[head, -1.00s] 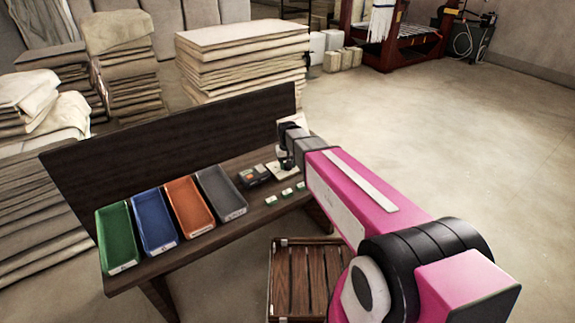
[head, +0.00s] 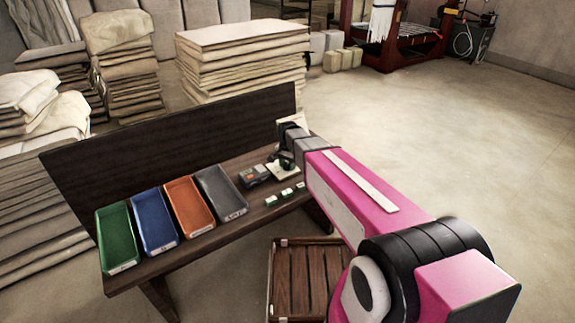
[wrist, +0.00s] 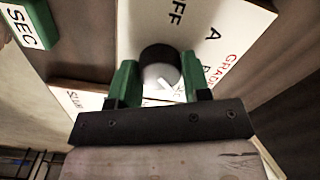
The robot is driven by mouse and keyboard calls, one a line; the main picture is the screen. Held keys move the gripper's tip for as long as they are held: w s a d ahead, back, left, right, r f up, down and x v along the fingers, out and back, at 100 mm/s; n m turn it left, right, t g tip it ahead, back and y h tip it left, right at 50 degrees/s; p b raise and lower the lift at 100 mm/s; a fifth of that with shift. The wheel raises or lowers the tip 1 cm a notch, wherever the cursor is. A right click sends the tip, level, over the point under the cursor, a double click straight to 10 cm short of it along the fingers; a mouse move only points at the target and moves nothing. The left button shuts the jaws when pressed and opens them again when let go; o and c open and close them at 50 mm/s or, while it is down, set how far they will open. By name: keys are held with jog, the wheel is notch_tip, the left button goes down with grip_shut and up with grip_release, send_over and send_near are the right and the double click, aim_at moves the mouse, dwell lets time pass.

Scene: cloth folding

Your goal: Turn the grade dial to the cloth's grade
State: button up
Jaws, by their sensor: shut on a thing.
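The grade dial (wrist: 160,72) is a round knob with a black rim, a grey face and a white mark. It stands on a white panel (wrist: 216,70) lettered "GRADE", "A" and what reads as "FF". My gripper (wrist: 160,66) is shut on the dial, with one green finger on each side of it. I cannot tell which letter the mark points at. In the head view, my gripper (head: 287,164) is over the panel (head: 283,173) at the right end of the bench and hides most of the dial. I cannot make out which cloth is to be graded.
The dark bench (head: 190,252) holds green (head: 118,240), blue (head: 154,222), orange (head: 189,207) and grey (head: 221,193) trays. A small grey device (head: 254,176) and several small green-and-white blocks (head: 286,194) lie near the panel. A wooden crate (head: 300,280) stands in front.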

aim_at(287, 164)
jog(key=shift+m, duration=0.3)
dwell(0.4)
jog(key=o, duration=0.9)
jog(key=shift+r, duration=0.1)
notch_tip(287, 164, up, 11)
jog(key=shift+f, duration=0.2)
jog(key=s+d+f+n, duration=0.2)
jog(key=s+d, duration=0.4)
jog(key=s+d+f+n, duration=0.2)
jog(key=s+d, duration=0.4)
jog(key=s+d+f+n, duration=0.2)
jog(key=s+d, duration=0.4)
jog(key=d, duration=0.1)
jog(key=shift+s+f+n, duration=0.1)
jog(key=shift+s+n, duration=0.2)
jog(key=shift+n, duration=0.1)
